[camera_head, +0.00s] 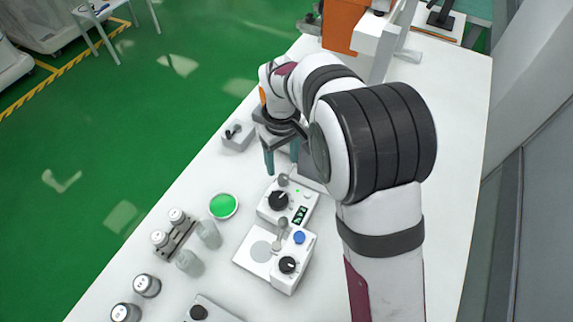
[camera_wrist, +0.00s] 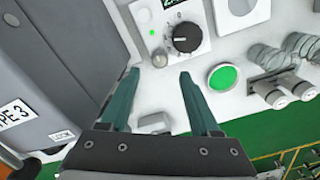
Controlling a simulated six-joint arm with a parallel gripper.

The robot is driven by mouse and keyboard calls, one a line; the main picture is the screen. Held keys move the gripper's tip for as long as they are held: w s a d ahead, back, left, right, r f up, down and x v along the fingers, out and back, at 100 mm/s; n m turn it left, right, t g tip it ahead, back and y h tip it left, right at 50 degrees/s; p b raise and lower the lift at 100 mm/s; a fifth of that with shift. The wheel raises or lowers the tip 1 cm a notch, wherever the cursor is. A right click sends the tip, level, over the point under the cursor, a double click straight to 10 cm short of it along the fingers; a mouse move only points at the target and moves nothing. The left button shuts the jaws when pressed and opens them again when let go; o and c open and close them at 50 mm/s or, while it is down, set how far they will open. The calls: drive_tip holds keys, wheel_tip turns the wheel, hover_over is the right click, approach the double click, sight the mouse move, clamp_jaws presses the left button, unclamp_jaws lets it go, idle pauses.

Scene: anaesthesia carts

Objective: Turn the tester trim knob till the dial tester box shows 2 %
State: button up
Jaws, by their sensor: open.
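The dial tester box (camera_head: 303,197) is a white box with a black knob (camera_head: 278,200), a dark display (camera_head: 300,215) with green digits and a small green light. The digits are too small to read. In the wrist view the black knob (camera_wrist: 187,37) has a white pointer line, and the display (camera_wrist: 178,6) is cut off at the top edge. A grey rounded knob (camera_wrist: 160,58) sits beside it, near the box edge. I cannot tell which is the trim knob. My gripper (camera_head: 282,167) is open and empty near that edge. In the wrist view its fingertips (camera_wrist: 158,76) lie apart, short of the black knob.
A white unit (camera_head: 262,262) with a blue button and black knob stands nearest the box. A green-topped round dish (camera_head: 223,206) and several vials (camera_head: 160,238) stand left. A small grey switch block (camera_head: 238,135) is near my gripper. A grey cabinet (camera_wrist: 60,70) fills the wrist view's left.

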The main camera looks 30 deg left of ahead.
sight(283, 177)
wheel_tip(283, 177, down, 6)
drive_tip(key=shift+f, duration=0.25)
clamp_jaws()
